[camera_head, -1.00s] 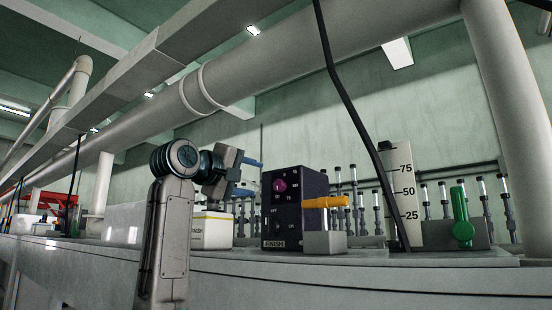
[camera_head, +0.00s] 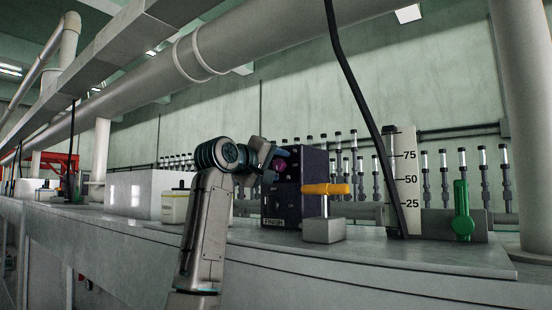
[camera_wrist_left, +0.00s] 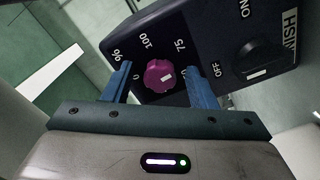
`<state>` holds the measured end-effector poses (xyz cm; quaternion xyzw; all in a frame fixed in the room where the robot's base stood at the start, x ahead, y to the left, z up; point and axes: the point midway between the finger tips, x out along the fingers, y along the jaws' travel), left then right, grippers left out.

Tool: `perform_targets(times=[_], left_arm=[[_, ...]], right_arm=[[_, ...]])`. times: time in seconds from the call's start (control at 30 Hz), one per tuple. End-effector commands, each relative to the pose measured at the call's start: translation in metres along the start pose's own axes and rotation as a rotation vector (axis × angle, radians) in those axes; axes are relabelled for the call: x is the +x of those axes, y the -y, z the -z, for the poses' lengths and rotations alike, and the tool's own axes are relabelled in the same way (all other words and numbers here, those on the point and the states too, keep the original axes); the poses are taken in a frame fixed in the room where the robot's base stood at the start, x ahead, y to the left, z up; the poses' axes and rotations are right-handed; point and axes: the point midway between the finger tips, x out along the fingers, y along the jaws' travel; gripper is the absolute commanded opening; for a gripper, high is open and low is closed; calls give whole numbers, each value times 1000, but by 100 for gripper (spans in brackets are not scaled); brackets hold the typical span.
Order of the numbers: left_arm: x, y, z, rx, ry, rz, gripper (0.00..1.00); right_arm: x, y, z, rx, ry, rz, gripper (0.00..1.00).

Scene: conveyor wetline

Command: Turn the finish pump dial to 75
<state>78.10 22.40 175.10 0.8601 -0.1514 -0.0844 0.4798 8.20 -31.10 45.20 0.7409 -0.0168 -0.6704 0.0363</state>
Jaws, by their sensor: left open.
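The finish pump is a dark box (camera_head: 314,172) on the counter with a FINISH label. Its round magenta dial (camera_wrist_left: 160,76) shows in the left wrist view, with 100 and 75 printed around it. The dial's white mark lies toward the right-hand finger; the number it points at is partly hidden. My left gripper (camera_wrist_left: 159,78) is open, its blue fingers on either side of the dial. I cannot tell whether they touch it. In the head view the gripper (camera_head: 276,156) is at the box's left face and partly covers the dial (camera_head: 280,165). My right gripper is not in view.
An orange-handled valve (camera_head: 325,190) on a grey block stands just right of the pump. A scale plate (camera_head: 402,170), a green handle (camera_head: 462,210) and a hanging black cable (camera_head: 358,90) are farther right. A white container (camera_head: 174,207) stands left of my arm.

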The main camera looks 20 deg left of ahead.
Motion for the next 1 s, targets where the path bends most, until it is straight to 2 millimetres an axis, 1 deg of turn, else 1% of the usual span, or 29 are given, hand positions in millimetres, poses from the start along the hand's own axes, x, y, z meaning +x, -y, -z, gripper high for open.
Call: perform_targets(times=[0.27,0.3,0.37,0.5,0.53,0.67,0.9,1.0], left_arm=[[2,0,0,0,0,0,52],[2,0,0,0,0,0,48],[2,0,0,0,0,0,36],[2,0,0,0,0,0,9],[2,0,0,0,0,0,7],[2,1,-1,-17,0,1,7],[2,1,-1,-201,0,0,7],[2,1,-1,-254,0,0,7]], right_arm=[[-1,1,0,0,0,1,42],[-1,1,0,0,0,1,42],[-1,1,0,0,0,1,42],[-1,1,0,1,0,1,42],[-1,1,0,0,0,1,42],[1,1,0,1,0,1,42],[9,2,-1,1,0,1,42],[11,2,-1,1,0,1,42]])
